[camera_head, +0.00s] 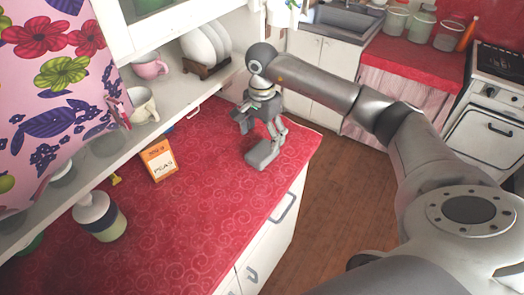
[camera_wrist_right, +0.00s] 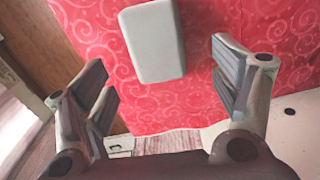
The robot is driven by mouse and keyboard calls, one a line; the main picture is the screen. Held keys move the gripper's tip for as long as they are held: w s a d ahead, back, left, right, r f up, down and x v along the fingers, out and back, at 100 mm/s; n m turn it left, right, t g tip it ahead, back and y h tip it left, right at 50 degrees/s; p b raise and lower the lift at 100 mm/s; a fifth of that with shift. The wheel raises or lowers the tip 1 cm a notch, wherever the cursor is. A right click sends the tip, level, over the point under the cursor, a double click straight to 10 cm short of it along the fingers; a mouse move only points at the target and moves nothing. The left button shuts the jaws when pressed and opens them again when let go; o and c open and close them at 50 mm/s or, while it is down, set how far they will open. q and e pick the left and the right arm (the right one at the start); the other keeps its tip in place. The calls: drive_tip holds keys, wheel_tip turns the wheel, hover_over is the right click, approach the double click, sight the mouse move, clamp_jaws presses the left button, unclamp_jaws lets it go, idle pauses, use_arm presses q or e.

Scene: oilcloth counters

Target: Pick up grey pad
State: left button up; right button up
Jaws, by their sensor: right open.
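The grey pad (camera_wrist_right: 153,42) is a pale rounded block lying on the red patterned counter. In the right wrist view it sits at the top centre, between and beyond my fingers. In the head view it shows as a small grey block (camera_head: 261,155) near the counter's front edge, partly hidden by my gripper. My right gripper (camera_head: 260,130) is above the pad, pointing down. In the wrist view its fingers (camera_wrist_right: 163,78) are spread wide, with nothing between the tips. My left gripper is not in view.
On the red counter (camera_head: 190,215) stand an orange box (camera_head: 159,160) and a lidded jar (camera_head: 99,216). A shelf (camera_head: 183,92) with a cream cup (camera_head: 143,106), a pink cup (camera_head: 149,67) and plates (camera_head: 205,45) runs behind. The counter around the pad is clear; its front edge is close.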

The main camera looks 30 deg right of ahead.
sight(263, 149)
drive_tip(key=shift+f, duration=0.65)
drive_tip(key=shift+s+f+p, duration=0.1)
drive_tip(key=shift+f+p, duration=0.2)
drive_tip(key=shift+p, duration=0.2)
wheel_tip(263, 149, down, 3)
drive_tip(key=shift+s+f+p, duration=0.15)
drive_tip(key=shift+f+p, duration=0.05)
drive_tip(key=shift+p, duration=0.75)
drive_tip(key=shift+f, duration=0.55)
drive_tip(key=c, duration=0.9)
